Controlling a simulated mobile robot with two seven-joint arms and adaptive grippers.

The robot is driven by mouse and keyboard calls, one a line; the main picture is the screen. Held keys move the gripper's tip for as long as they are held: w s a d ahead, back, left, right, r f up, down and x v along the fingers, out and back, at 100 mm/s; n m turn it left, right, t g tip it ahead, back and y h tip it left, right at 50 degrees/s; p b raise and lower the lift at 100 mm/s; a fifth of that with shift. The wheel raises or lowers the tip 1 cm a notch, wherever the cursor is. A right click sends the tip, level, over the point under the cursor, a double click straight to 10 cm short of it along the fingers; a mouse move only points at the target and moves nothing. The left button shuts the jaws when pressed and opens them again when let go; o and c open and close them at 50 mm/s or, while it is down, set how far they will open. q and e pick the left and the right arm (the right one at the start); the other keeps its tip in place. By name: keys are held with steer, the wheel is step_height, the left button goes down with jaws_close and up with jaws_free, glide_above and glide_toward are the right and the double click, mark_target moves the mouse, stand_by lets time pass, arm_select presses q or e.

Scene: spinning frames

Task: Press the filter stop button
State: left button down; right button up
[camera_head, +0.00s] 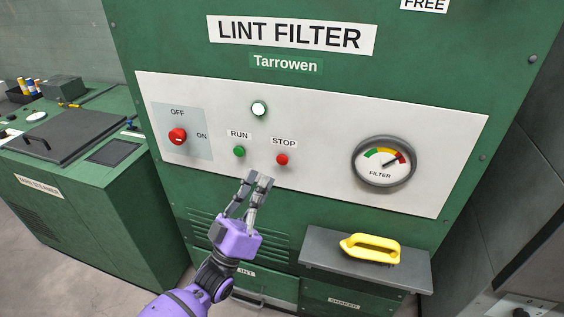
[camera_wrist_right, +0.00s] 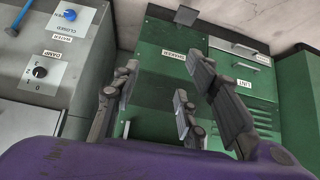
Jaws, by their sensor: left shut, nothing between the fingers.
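The red stop button (camera_head: 282,159) sits under the STOP label on the white panel of the green lint filter cabinet. The green run button (camera_head: 239,151) is to its left. My left gripper (camera_head: 259,177) is shut and empty, a little below and left of the stop button in the picture. It looks apart from the button, though the depth gap is hard to judge. The button is fully visible. My right gripper (camera_wrist_right: 163,72) is open and empty in the right wrist view, facing the cabinet's lower part; it does not show in the head view.
A red OFF/ON switch (camera_head: 177,136), a lit white lamp (camera_head: 259,109) and a filter gauge (camera_head: 384,161) share the panel. A green machine (camera_head: 100,190) stands at left.

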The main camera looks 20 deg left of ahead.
mark_target(283, 159)
arm_select(q)
steer(key=w+b, duration=0.1)
steer(key=w, duration=0.4)
steer(key=shift+w, duration=0.35)
arm_select(e)
steer(key=shift+w+f, duration=0.3)
steer(key=shift+f, duration=0.25)
steer(key=shift+s+f, duration=0.1)
steer(key=shift+s, duration=0.05)
arm_select(q)
steer(key=shift+d, duration=0.1)
arm_select(e)
steer(key=shift+s+d+f, duration=0.15)
steer(key=shift+s+f, duration=0.05)
steer(key=shift+s, duration=0.4)
steer(key=shift+w, duration=0.2)
steer(key=shift+w+r, duration=0.15)
steer(key=shift+w, duration=0.25)
